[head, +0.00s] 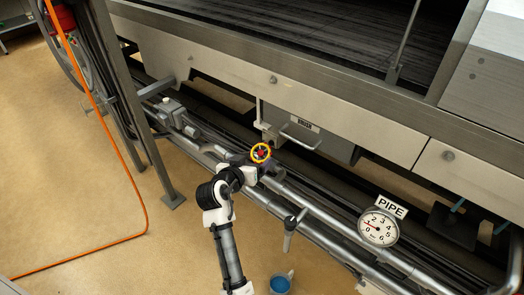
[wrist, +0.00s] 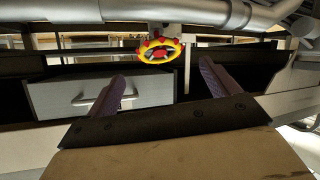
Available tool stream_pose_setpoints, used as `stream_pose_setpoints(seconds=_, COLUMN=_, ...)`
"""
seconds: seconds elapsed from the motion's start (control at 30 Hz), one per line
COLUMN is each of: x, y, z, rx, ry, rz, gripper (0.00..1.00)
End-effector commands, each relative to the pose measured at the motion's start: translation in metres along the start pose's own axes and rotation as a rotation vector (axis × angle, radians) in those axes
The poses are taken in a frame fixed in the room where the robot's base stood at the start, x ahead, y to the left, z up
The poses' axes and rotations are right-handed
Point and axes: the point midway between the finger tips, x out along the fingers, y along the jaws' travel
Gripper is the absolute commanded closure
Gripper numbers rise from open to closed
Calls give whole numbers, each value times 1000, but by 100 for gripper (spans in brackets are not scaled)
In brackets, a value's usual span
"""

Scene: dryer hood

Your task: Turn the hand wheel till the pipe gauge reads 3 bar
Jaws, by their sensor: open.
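The hand wheel (head: 261,153) has a yellow rim and a red hub, and sits at the pipes under the machine. In the wrist view the hand wheel (wrist: 160,50) appears beyond and above the fingertips, roughly centred between them. My gripper (wrist: 160,82) is open, with nothing between its two fingers. In the head view it is close to the wheel, mostly hidden by the wrist; contact cannot be told. The pipe gauge (head: 379,228) is a round white dial numbered 0 to 6 under a "PIPE" sign (head: 392,206). Its red needle points left, near 1; the exact reading is too small.
Grey pipes (head: 315,215) run diagonally below the machine. A drawer-like box with a handle (head: 299,137) is behind the wheel. A blue cup (head: 280,284) is at the bottom. An orange hose (head: 112,145) and a steel leg (head: 150,150) are at left. Floor at left is mostly clear.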

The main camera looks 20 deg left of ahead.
Motion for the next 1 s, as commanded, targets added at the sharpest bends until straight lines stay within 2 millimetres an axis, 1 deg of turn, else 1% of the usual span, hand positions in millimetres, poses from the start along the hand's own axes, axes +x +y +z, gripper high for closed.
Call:
stream_pose_setpoints(seconds=0.03, x=11, y=0, z=-1, rx=1, ry=-2, rz=2, gripper=13)
stream_pose_setpoints(seconds=0.2, x=47, y=0, z=-1, rx=1, ry=-2, rz=0, gripper=13)
stream_pose_setpoints(seconds=0.3, x=64, y=0, z=-1, rx=2, ry=-2, rz=0, gripper=13)
stream_pose_setpoints(seconds=0.4, x=76, y=0, z=-1, rx=1, ry=-1, rz=0, gripper=13)
stream_pose_setpoints(seconds=0.5, x=83, y=0, z=0, rx=0, ry=0, rz=-1, gripper=13)
stream_pose_setpoints(seconds=0.6, x=87, y=0, z=0, rx=0, ry=0, rz=-1, gripper=13)
stream_pose_setpoints(seconds=0.83, x=87, y=0, z=0, rx=0, ry=1, rz=-1, gripper=13)
stream_pose_setpoints(seconds=0.87, x=87, y=0, z=0, rx=0, ry=1, rz=-1, gripper=14)
stream_pose_setpoints(seconds=1.0, x=87, y=0, z=0, rx=0, ry=1, rz=-1, gripper=32)
